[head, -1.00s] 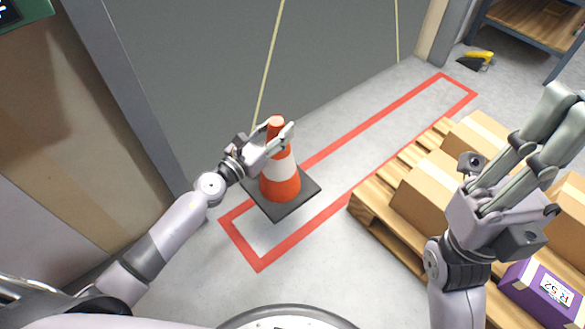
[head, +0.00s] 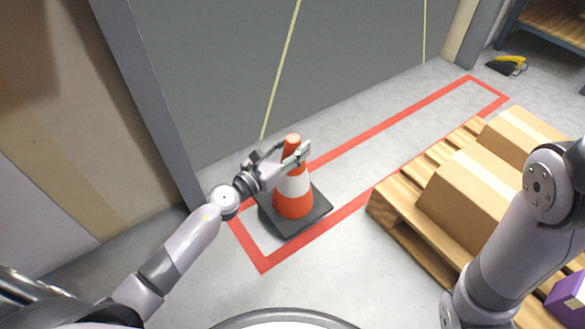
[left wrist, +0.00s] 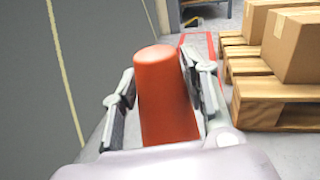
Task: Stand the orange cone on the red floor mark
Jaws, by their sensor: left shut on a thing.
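The orange cone (head: 293,204) has a white band and a dark square base. It is near upright at the near left end of the red floor mark (head: 262,264), a long rectangular outline. The base overlaps the outline's back line in the head view; I cannot tell whether it rests flat on the floor. My left gripper (head: 285,154) is shut on the cone's upper part. In the left wrist view the fingers (left wrist: 160,95) sit on both sides of the orange top (left wrist: 165,88). My right arm shows at the right, but its gripper is out of view.
A wooden pallet (head: 385,205) with cardboard boxes (head: 465,195) stands right of the mark. A grey shutter-like wall (head: 225,80) is behind the cone. A yellow and black tool (head: 508,65) lies at the far right. The mark's far part is clear.

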